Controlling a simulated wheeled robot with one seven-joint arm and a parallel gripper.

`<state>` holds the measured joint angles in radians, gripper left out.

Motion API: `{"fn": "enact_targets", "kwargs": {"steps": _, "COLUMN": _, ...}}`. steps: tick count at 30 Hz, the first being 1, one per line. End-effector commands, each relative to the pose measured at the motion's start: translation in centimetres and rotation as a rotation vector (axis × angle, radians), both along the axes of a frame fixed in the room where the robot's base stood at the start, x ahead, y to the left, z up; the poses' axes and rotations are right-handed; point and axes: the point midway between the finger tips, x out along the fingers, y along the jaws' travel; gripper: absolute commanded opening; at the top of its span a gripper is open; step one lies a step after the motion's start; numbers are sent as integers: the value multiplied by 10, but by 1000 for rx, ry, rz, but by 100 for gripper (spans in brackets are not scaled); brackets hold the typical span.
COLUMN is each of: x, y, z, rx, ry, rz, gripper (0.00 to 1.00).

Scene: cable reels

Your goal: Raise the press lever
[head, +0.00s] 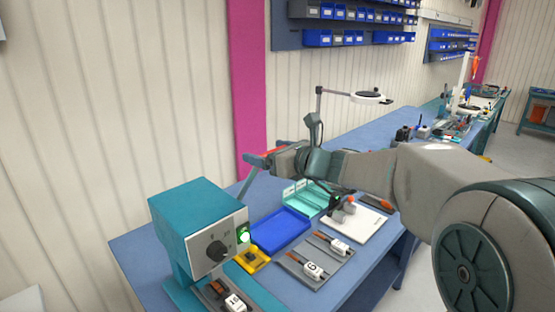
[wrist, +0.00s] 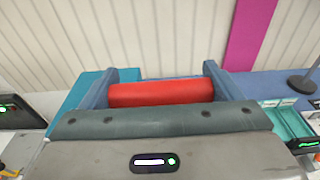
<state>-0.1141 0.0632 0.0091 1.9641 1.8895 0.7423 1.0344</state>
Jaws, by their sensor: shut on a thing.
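The press is a teal box (head: 190,232) with a grey front panel, a black dial and a lit green-framed button, at the lower left of the head view. My gripper (head: 262,158) is shut on the red handle. In the wrist view the red handle (wrist: 160,93) lies crosswise between the two fingers of my gripper (wrist: 155,82). The lever's pivot is hidden behind the box.
The blue bench (head: 135,250) carries a blue tray (head: 280,232), a small yellow fixture (head: 253,260), a teal crate (head: 305,197), grey plates with labelled parts (head: 315,262) and a white board (head: 362,222). A magnifier lamp (head: 368,97) stands behind my arm. The wall is close behind.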

Motion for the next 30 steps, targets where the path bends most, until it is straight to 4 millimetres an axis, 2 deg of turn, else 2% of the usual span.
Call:
{"fn": "enact_targets", "kwargs": {"steps": 16, "x": 2, "y": 5, "z": 1, "rx": 0, "ry": 3, "rz": 2, "gripper": 44}}
{"fn": "enact_targets", "kwargs": {"steps": 17, "x": 2, "y": 5, "z": 1, "rx": 0, "ry": 3, "rz": 2, "gripper": 88}}
{"fn": "enact_targets", "kwargs": {"steps": 18, "x": 2, "y": 5, "z": 1, "rx": 0, "ry": 3, "rz": 2, "gripper": 99}}
{"fn": "enact_targets", "kwargs": {"steps": 26, "x": 2, "y": 2, "z": 2, "rx": 0, "ry": 1, "rz": -1, "gripper": 100}}
{"fn": "enact_targets", "kwargs": {"steps": 30, "x": -5, "y": -6, "z": 3, "rx": 0, "ry": 0, "rz": -3, "gripper": 100}}
